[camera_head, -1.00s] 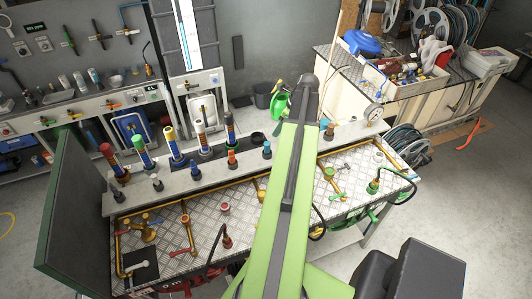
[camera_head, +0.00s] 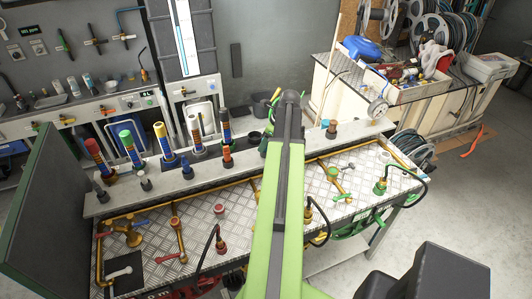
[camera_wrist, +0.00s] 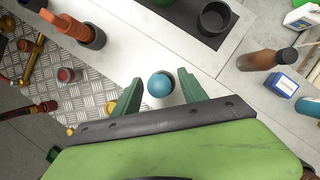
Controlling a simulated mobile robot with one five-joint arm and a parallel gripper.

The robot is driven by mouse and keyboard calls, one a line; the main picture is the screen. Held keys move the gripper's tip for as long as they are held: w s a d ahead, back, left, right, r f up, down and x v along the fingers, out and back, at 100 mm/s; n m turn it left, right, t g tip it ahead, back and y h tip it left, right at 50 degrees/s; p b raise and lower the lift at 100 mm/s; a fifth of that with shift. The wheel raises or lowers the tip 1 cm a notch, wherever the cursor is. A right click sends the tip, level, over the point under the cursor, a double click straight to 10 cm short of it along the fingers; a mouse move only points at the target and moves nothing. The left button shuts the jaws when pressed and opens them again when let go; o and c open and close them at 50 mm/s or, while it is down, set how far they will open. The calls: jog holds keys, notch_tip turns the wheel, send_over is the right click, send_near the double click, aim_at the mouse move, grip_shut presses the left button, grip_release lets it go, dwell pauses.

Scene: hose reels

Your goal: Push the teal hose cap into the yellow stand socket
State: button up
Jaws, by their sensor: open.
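The teal hose cap (camera_wrist: 160,86) shows in the wrist view as a round, ball-like top on the pale bench ledge. My gripper (camera_wrist: 160,78) is open, with one dark green finger on each side of the cap and a visible gap to each. In the head view my green arm hides the cap. A yellow-topped tube (camera_head: 160,132) stands on the ledge in the head view. I cannot tell for sure which part is the yellow stand socket.
Several coloured tubes and an orange fitting (camera_head: 227,155) stand along the ledge (camera_head: 120,200). An orange fitting on a dark base (camera_wrist: 82,30) and a dark round cup (camera_wrist: 214,18) are near my gripper. The diamond-plate bench top (camera_head: 240,195) carries brass pipes and valves.

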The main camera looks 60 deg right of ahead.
jog(key=shift+r, duration=0.15)
jog(key=shift+c, duration=0.4)
grip_shut()
jog(key=shift+r+p, duration=0.5)
jog(key=shift+p, duration=0.1)
notch_tip(320, 180, up, 4)
jog(key=p, duration=0.4)
jog(key=shift+r, duration=0.1)
jog(key=s+d+r+p, duration=0.5)
jog(key=s+d+p, duration=0.1)
jog(key=d, duration=0.4)
jog(key=shift+d+r, duration=0.15)
jog(key=shift+r, duration=0.2)
